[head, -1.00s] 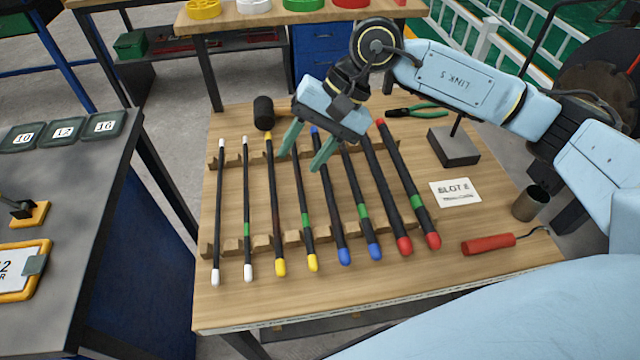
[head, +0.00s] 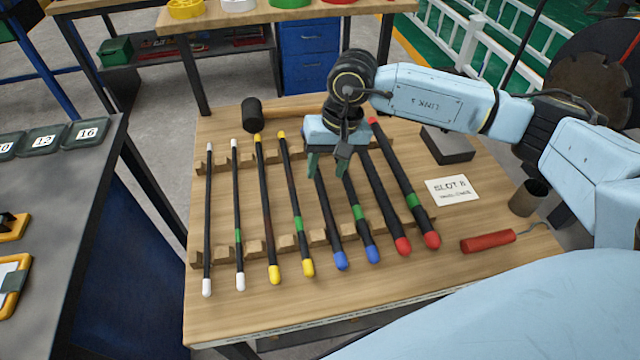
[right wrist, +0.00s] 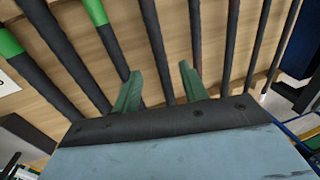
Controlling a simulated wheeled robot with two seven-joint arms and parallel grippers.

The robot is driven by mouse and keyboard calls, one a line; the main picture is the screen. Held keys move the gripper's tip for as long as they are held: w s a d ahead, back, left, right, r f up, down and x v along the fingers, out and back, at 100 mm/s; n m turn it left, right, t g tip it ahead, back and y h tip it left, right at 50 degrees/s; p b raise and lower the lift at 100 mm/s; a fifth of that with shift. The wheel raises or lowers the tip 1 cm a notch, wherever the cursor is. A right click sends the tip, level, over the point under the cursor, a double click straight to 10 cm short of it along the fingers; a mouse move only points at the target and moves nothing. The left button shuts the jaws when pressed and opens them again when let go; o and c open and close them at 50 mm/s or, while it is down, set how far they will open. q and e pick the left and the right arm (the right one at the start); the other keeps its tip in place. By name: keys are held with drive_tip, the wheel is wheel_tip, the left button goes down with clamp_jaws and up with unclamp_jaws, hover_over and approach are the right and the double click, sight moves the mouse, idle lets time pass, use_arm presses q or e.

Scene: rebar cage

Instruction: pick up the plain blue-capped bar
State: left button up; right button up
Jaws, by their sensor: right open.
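The plain blue-capped bar (head: 330,220) lies on the table's wooden racks, its near blue cap toward me. A green-banded blue-capped bar (head: 365,235) lies just right of it. My right gripper (head: 327,172) is open and empty above the upper part of the plain bar, fingers pointing down and hiding some of it. In the right wrist view a plain dark bar (right wrist: 155,40), apparently the same one, runs between the spread fingertips (right wrist: 160,85). I cannot tell how far below the tips it lies. My left gripper is not in view.
White-capped (head: 208,220) and yellow-capped bars (head: 265,210) lie to the left, red-capped bars (head: 385,200) to the right, closely spaced. A black mallet (head: 252,115) lies behind. A slot card (head: 452,190), a red-handled tool (head: 488,241) and a dark cup (head: 528,198) are at right.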

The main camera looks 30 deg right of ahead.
sight(320, 182)
drive_tip(key=shift+w+a+f, duration=0.15)
drive_tip(key=shift+a+f, duration=0.05)
drive_tip(key=shift+f, duration=0.75)
drive_tip(key=shift+w+a+f, duration=0.1)
drive_tip(key=shift+a+f, duration=0.1)
drive_tip(key=shift+f, duration=0.7)
clamp_jaws()
drive_tip(key=shift+w+r, duration=0.1)
drive_tip(key=shift+r, duration=0.05)
